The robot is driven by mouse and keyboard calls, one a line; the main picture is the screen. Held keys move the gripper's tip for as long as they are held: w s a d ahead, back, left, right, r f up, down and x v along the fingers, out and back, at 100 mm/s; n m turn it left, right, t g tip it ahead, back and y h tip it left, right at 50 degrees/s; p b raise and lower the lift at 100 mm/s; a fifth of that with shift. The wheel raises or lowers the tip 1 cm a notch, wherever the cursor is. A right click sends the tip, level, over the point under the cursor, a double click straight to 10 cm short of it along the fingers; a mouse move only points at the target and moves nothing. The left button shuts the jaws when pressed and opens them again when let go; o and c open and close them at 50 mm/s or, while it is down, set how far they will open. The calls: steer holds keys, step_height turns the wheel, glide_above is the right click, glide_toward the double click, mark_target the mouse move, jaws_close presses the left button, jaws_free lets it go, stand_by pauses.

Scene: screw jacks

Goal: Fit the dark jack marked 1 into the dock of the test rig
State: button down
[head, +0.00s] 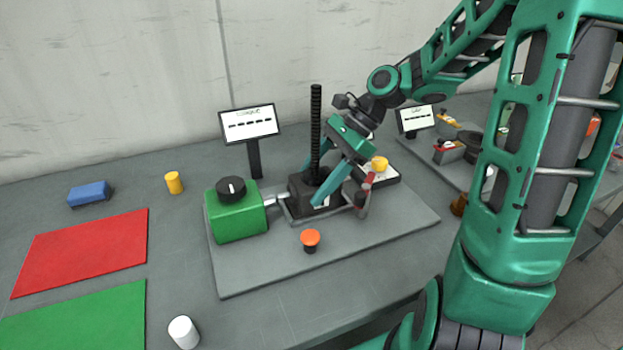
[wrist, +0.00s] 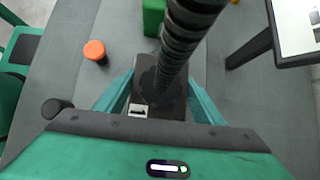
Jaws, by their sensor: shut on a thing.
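The dark jack (head: 302,199) stands upright on the test rig's grey board (head: 262,270), its threaded black screw (head: 315,125) pointing up. My gripper (head: 322,186) is shut on the jack's body, one teal finger on each side. In the wrist view my gripper (wrist: 160,100) holds the dark body (wrist: 172,108) between its fingers; a small pale label shows, its mark unreadable. The dock (head: 287,214) appears as a grey metal frame around the jack's foot. The jack's base is partly hidden, so I cannot tell whether it sits fully down.
On the rig are a green box (head: 236,217) with a black knob, an orange button (head: 310,238), a red-handled clamp (head: 365,190) close by my finger, and a display (head: 249,123) behind. Red and green mats (head: 85,250) lie left. Another station stands at the back right.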

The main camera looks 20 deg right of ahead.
steer(key=shift+f, duration=0.15)
steer(key=shift+c, duration=2)
jaws_free()
steer(key=shift+s+f, duration=0.1)
steer(key=v, duration=1.1)
steer(key=shift+a, duration=0.1)
